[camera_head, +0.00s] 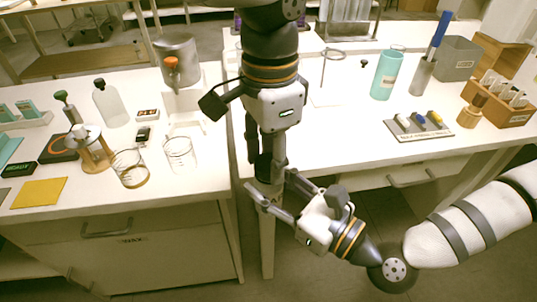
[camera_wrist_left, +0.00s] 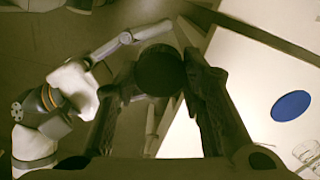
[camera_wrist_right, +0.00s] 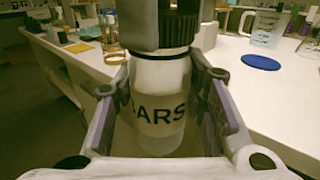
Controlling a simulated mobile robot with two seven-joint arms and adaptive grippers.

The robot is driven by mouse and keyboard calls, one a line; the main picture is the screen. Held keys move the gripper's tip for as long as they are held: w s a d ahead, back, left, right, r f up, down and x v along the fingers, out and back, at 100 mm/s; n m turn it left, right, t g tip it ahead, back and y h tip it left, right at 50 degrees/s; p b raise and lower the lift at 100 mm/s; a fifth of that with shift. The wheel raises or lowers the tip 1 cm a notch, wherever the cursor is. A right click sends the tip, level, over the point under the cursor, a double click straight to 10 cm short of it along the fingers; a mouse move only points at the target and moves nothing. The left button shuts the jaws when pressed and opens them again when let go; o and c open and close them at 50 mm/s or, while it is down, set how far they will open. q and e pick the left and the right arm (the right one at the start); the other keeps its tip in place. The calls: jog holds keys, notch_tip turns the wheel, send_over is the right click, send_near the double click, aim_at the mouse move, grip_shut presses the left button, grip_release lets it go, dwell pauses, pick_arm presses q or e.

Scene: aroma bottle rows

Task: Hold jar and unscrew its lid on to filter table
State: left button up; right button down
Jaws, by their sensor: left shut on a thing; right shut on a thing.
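A pale jar with dark letters ending in "ARS" (camera_wrist_right: 158,112) stands upright between the fingers of my right gripper (camera_wrist_right: 160,105), which is shut on its body. Its dark ribbed lid (camera_wrist_right: 178,30) is on top, and the lid's round top shows in the left wrist view (camera_wrist_left: 160,70). My left gripper (camera_head: 265,160) points down from above, shut on the lid. In the head view my right gripper (camera_head: 269,184) reaches in from the lower right, and the jar (camera_head: 268,188) is mostly hidden by the fingers. The jar is held in the air before the gap between two benches.
The left bench (camera_head: 205,165) carries glass beakers (camera_head: 180,152), a white bottle (camera_head: 109,103) and a yellow sheet (camera_head: 39,192). The right bench (camera_head: 340,150) carries a teal cylinder (camera_head: 386,76) and a wooden box (camera_head: 497,102). A flat blue disc (camera_wrist_left: 291,105) lies on a bench top.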

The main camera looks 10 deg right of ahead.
pick_arm(q)
jog(key=shift+r, duration=0.1)
dwell(0.6)
jog(key=shift+r, duration=1)
